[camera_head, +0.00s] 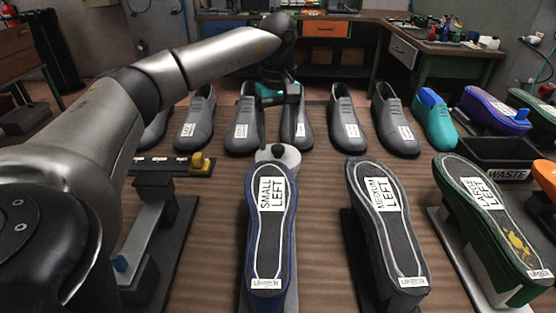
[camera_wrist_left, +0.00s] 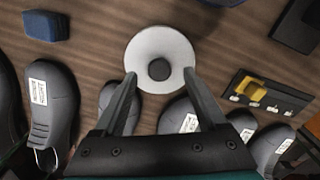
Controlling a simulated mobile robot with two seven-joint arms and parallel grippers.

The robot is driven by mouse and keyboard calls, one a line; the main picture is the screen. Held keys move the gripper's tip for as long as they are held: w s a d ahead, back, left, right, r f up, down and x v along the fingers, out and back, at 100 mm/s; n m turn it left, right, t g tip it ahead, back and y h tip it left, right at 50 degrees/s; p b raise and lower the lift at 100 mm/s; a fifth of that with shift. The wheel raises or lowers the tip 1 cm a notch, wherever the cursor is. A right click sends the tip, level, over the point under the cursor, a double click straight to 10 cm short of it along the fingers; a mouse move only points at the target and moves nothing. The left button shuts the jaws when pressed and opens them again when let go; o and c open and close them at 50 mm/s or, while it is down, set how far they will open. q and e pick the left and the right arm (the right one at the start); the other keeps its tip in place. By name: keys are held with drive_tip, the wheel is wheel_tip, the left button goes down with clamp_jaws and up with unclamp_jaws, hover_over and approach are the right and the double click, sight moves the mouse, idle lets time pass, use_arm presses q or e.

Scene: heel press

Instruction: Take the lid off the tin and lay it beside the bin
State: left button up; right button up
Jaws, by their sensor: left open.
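A pale round lid (camera_wrist_left: 142,48) with a dark central knob (camera_wrist_left: 159,69) shows from above in the left wrist view. In the head view the lid (camera_head: 291,156) is just behind the small left last, which hides its near side. The tin's body cannot be made out under it. My left gripper (camera_head: 281,130) is open and empty above the lid. In the left wrist view its fingertips (camera_wrist_left: 160,76) are on either side of the knob, apart from it. The black bin (camera_head: 505,174), marked WASTE, stands at the right. My right gripper is not in view.
Soles marked small left (camera_head: 270,225), medium left (camera_head: 388,222) and large left (camera_head: 490,210) stand in front. Several grey shoes (camera_head: 345,125) line the back. A panel with a yellow switch (camera_head: 200,163) lies left. Some bare wood shows between the medium last and the bin.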

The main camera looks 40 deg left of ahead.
use_arm(q)
drive_tip(key=shift+f, duration=0.85)
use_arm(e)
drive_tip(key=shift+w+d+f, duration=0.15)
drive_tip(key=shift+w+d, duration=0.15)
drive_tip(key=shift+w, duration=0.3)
use_arm(q)
drive_tip(key=c, duration=1.1)
drive_tip(key=shift+o, duration=0.2)
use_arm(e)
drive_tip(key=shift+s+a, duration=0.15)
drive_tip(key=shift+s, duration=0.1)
use_arm(q)
drive_tip(key=shift+r, duration=0.1)
drive_tip(key=shift+r, duration=0.5)
wheel_tip(320, 180, up, 13)
drive_tip(key=p, duration=0.4)
wheel_tip(320, 180, up, 6)
drive_tip(key=p, duration=0.4)
hover_over(279, 147)
drive_tip(key=shift+a, duration=0.15)
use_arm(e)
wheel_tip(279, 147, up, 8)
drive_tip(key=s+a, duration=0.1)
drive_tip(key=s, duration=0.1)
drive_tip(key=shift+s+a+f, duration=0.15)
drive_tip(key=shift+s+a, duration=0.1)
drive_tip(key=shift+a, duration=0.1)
